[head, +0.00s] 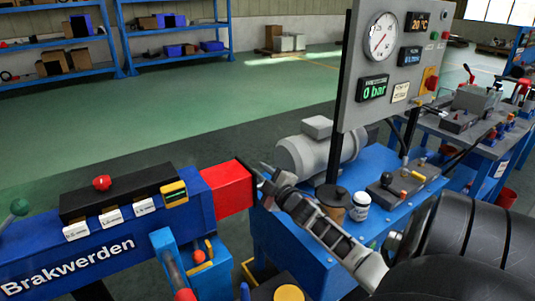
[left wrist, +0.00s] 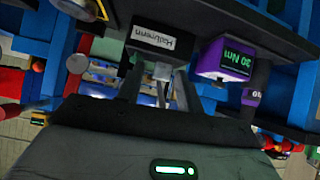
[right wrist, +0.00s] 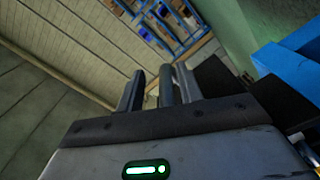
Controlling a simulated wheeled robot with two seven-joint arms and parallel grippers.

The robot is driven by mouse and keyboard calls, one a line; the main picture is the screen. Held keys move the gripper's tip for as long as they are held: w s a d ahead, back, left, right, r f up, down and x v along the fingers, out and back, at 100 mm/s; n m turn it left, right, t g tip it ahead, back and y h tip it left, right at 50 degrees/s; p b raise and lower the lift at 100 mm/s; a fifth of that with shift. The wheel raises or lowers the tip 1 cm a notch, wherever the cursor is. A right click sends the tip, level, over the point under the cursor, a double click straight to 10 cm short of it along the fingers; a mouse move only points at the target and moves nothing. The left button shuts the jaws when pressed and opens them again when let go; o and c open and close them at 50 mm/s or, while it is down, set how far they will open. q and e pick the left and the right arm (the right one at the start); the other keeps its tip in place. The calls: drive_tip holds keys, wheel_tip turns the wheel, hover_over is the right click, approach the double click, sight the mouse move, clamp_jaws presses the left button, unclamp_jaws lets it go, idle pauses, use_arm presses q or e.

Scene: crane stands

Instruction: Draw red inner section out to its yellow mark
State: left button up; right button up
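The red inner section (head: 232,188) sticks a short way out of the right end of the blue outer beam (head: 70,250), which is lettered "Brakwerden". I see no yellow mark on the red surface. My right gripper (head: 267,174) is at the red section's right end in the head view; contact is unclear. In the right wrist view its fingers (right wrist: 160,88) are apart, with no red between them. My left gripper shows only in the left wrist view (left wrist: 158,92); its fingers are apart, with a pale grey block (left wrist: 163,71) showing between or beyond them.
A black box with a red knob (head: 102,183) sits on the beam. A gauge panel (head: 390,60) reading 0 bar stands over a blue bench with a grey motor (head: 315,150). Green floor behind is open.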

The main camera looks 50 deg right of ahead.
drive_tip(key=v, duration=1.6)
